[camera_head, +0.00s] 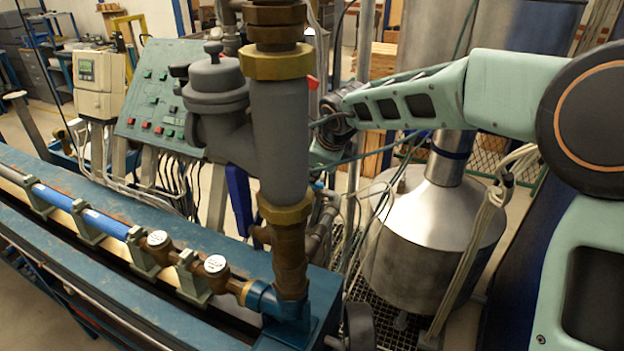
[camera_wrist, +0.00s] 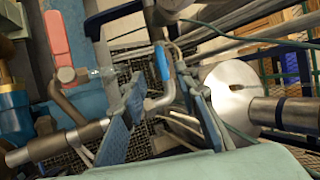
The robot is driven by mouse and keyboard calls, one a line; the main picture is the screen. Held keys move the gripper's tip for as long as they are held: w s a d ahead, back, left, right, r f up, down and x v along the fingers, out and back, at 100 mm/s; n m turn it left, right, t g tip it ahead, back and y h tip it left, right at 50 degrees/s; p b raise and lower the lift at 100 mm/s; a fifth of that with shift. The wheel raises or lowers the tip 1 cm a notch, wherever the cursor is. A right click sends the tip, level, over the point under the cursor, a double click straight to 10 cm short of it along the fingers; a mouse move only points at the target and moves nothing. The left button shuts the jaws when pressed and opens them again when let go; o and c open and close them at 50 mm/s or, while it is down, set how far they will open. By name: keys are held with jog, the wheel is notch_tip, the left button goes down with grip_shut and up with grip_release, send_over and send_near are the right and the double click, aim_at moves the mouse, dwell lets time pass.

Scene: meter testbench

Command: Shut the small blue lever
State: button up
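The small blue lever (camera_wrist: 162,62) shows in the wrist view, upper middle. Its blue grip is roughly upright, on a bent metal arm that runs down to a pipe fitting. My gripper (camera_wrist: 167,92) is open, with one blue-grey finger on each side of the lever's metal arm. I cannot tell whether either finger touches it. In the head view my arm reaches in from the right behind the large grey meter and pipe. The gripper and the small lever are not clearly visible there.
A red lever (camera_wrist: 57,38) stands left of my gripper in the wrist view, near metal pipes. A steel tank (camera_head: 432,235) stands below my arm. The grey vertical pipe (camera_head: 278,140) and the blue bench (camera_head: 205,255) are close by. Loose cables hang around the arm.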

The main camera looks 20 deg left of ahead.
jog(key=x, duration=0.8)
jog(key=shift+w+a+f, duration=0.15)
jog(key=shift+w, duration=0.05)
jog(key=shift+c, duration=0.6)
grip_shut()
